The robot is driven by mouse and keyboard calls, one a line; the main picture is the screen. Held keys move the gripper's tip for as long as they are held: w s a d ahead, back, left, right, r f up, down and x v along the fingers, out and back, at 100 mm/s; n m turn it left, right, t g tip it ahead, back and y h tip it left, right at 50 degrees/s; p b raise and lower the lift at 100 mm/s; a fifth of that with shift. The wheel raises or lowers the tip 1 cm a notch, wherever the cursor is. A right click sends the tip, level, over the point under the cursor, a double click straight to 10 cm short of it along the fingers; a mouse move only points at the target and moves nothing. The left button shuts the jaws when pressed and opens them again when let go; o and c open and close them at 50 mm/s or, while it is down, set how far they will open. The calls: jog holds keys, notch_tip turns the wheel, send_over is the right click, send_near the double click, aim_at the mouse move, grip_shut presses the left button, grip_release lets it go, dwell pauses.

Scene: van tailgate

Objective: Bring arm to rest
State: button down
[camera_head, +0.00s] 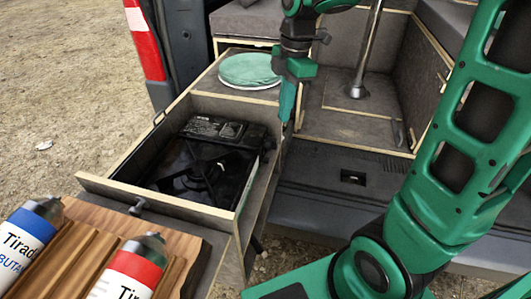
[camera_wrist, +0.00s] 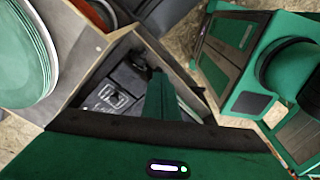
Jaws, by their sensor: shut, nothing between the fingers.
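My gripper (camera_head: 287,101) hangs pointing down in the head view, just right of the round green-topped lid or stool (camera_head: 249,70). Its fingers are together and hold nothing. In the wrist view the green fingers (camera_wrist: 162,98) show closed in front of the open drawer. My green arm links run along the right side of the head view, with the upper part of the arm cut off by the frame.
An open drawer (camera_head: 110,189) holds a black gas stove (camera_head: 201,170). Two gas canisters, one blue-labelled (camera_head: 28,240) and one red-labelled (camera_head: 132,268), lie on a wooden board (camera_head: 80,215) at lower left. A metal table post (camera_head: 368,50) stands behind my gripper. The van floor (camera_head: 330,165) is clear.

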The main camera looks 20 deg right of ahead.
jog(key=s+d+f+m, duration=0.1)
jog(key=s+d+m, duration=0.4)
jog(key=s+m, duration=0.3)
jog(key=s+d+f+m, duration=0.1)
jog(key=s+d+m, duration=0.3)
jog(key=s+m, duration=0.3)
jog(key=s+d+f+m+h, duration=0.1)
jog(key=s+d+m, duration=0.4)
jog(key=s+m, duration=0.3)
jog(key=shift+s+d+m, duration=0.3)
jog(key=shift+m, duration=0.6)
jog(key=shift+w+f, duration=0.25)
jog(key=shift+w, duration=0.4)
